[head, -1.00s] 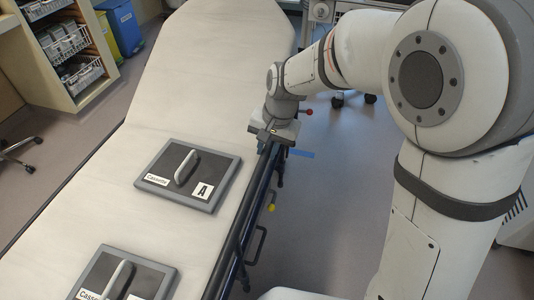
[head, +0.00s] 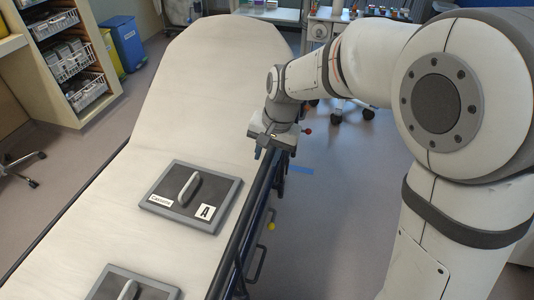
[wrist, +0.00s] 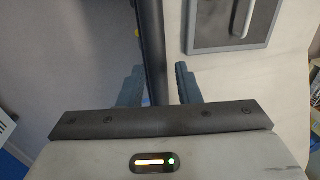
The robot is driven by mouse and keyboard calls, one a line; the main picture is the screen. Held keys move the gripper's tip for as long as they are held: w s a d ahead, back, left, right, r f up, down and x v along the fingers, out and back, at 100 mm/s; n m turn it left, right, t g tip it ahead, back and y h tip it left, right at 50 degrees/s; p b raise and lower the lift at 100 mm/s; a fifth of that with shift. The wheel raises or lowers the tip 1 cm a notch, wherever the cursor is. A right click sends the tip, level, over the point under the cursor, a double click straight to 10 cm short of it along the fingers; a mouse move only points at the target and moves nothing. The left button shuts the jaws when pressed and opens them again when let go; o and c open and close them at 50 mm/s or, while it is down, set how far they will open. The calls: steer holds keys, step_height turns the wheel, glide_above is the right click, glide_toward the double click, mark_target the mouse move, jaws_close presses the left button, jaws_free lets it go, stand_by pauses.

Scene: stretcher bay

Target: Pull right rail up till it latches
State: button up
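The right rail (head: 245,218) is a long dark bar along the right edge of the pale stretcher mattress (head: 200,90), close to mattress height. My gripper (head: 271,148) is at the rail's far part, pointing down. In the wrist view the rail (wrist: 152,40) runs between the two fingers of my gripper (wrist: 158,68). The fingers stand apart, with a narrow gap showing between rail and right finger; the left finger is close to or against the rail. A yellow knob (head: 271,226) hangs below the rail. The latch itself cannot be made out.
Cassette A (head: 225,205) lies on the mattress beside the rail, and a second cassette (head: 165,291) lies nearer. Shelves with baskets (head: 93,105) and a blue bin (head: 126,42) stand at left. The floor right of the stretcher (head: 330,240) is clear.

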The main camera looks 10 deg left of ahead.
steer(key=shift+o, duration=1.2)
steer(key=shift+f, duration=0.1)
step_height(320, 180, up, 8)
steer(key=d, duration=0.1)
steer(key=shift+d+f, duration=0.15)
steer(key=shift+d, duration=0.1)
steer(key=shift+s, duration=0.1)
steer(key=s+d+p, duration=0.1)
steer(key=s+d, duration=0.3)
steer(key=d, duration=0.4)
steer(key=s+d+t+h+p, duration=0.1)
steer(key=s+d, duration=0.4)
steer(key=d, duration=0.3)
steer(key=s+d+t+h+p, duration=0.1)
steer(key=s+d+p, duration=0.1)
steer(key=s+d, duration=0.3)
steer(key=d+r, duration=0.1)
steer(key=d, duration=0.2)
steer(key=shift+d+n, duration=0.25)
steer(key=shift+n, duration=0.15)
